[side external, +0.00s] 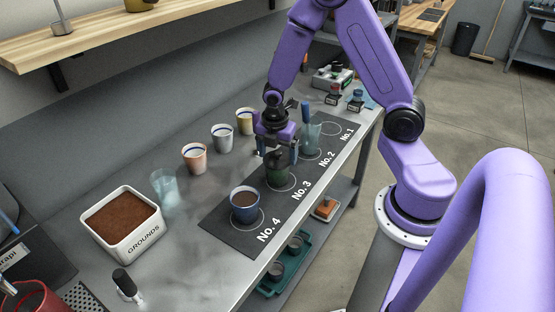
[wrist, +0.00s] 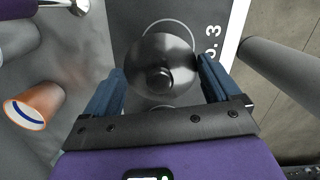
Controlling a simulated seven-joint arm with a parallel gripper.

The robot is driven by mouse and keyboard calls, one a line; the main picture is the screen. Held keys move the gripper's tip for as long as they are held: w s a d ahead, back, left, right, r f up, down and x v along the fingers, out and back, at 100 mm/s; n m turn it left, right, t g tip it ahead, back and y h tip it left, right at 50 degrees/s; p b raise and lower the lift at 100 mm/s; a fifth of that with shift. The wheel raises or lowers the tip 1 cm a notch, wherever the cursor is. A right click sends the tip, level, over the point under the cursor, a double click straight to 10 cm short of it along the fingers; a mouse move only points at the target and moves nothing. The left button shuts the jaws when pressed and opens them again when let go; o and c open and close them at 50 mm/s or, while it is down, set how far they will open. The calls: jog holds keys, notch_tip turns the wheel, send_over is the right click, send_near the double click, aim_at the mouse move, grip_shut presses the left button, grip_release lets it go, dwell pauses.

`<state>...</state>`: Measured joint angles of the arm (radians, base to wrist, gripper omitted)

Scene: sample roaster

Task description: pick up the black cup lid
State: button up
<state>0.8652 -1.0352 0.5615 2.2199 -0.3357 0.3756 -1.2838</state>
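The black cup lid (wrist: 165,52), a glossy round disc with a central knob, lies below my gripper in the wrist view. My gripper (wrist: 160,82) is open, with one blue finger on each side of the lid and narrow gaps beside it.
A blue cup (side external: 244,204) with dark contents stands at No. 4 on the dark mat (side external: 222,226). Several cups line the wall side, including an orange-pink one (side external: 194,158). A white grounds bin (side external: 138,240) is at left.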

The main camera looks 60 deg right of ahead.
dwell(0.3)
jog(key=shift+w+r, duration=0.1)
jog(key=shift+r, duration=0.7)
jog(key=s+a+r, duration=0.3)
jog(key=s+r, duration=0.8)
jog(key=s, duration=0.3)
jog(key=w+a+f, duration=0.2)
jog(key=w+a, duration=0.4)
jog(key=w+a+f, duration=0.3)
jog(key=w+a, duration=0.4)
jog(key=shift+w+a+f, duration=0.15)
jog(key=shift+a+f, duration=0.05)
jog(key=shift+f, duration=0.15)
jog(key=shift+f, duration=2.9)
jog(key=shift+f, duration=0.55)
